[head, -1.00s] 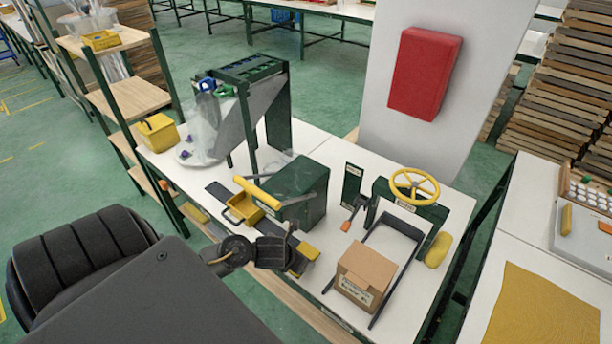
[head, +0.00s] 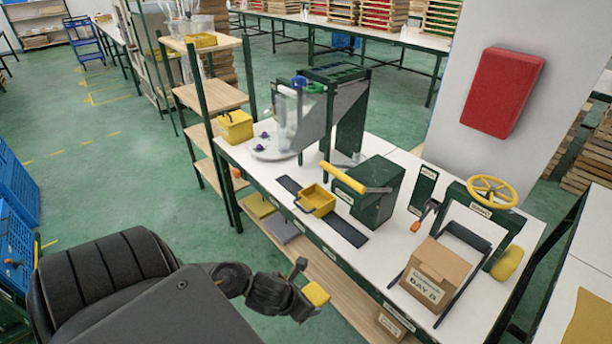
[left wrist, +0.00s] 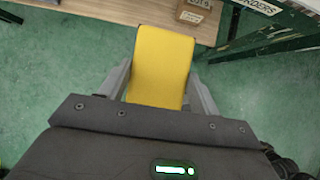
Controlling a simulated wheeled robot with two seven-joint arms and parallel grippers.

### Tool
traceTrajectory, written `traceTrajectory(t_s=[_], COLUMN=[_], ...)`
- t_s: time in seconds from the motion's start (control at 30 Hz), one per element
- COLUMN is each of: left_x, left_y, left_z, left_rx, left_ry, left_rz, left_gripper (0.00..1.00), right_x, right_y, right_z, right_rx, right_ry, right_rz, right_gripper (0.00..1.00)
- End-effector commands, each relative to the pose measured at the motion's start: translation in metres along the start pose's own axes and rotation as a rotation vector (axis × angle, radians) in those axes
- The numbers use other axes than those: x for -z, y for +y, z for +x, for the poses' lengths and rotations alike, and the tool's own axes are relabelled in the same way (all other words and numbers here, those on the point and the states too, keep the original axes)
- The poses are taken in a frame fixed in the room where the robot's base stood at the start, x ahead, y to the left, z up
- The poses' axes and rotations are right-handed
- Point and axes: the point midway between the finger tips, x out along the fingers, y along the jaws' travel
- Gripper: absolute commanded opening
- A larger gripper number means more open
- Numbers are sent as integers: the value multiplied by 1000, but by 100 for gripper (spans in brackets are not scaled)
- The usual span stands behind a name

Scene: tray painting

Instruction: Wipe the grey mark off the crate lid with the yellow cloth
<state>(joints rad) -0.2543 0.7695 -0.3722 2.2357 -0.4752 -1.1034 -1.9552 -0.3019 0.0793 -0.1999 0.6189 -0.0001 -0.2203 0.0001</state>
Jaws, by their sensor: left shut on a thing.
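My left gripper (head: 303,291) is shut on a yellow block-shaped piece (head: 316,294), which looks like the cloth. In the left wrist view this yellow cloth (left wrist: 160,66) sits between the two grey fingers of the left gripper (left wrist: 160,90), jutting out past them. It is held in the air in front of the bench, with green floor and a wooden lower shelf below it, touching nothing else. I cannot make out a crate lid with a grey mark in either view. My right gripper is not in view.
The white bench (head: 400,262) carries a yellow tray (head: 315,200), a dark green box (head: 370,190), a cardboard box (head: 437,272) and a yellow handwheel (head: 493,190). A grey slab (head: 280,228) lies on the lower shelf. Blue crates (head: 15,250) stand at left; the floor between is open.

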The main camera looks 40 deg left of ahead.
Motion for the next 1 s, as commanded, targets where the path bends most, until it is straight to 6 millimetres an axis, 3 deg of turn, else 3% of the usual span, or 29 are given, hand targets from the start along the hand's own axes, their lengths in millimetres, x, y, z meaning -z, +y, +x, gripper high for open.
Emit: traceTrajectory(t_s=[0.33, 0.37, 0.5, 0.67, 0.87, 1.0], left_x=[-3, -3, -3, -8, -37, -61], left_y=[-4, -4, -4, -9, -45, -90], left_z=[1, 1, 1, 3, 14, 20], left_rx=[7, 7, 7, 25, 154, 330], left_ry=[-1, -1, -1, -5, -12, -10], left_rz=[11, 11, 10, 40, 248, 524], left_gripper=[41, 61, 45, 45, 45, 45], right_x=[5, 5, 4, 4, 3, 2], right_y=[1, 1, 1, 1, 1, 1], right_z=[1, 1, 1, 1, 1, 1], right_rx=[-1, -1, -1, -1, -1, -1], right_ry=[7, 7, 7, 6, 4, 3], right_rz=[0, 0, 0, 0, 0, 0], right_gripper=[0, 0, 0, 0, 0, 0])
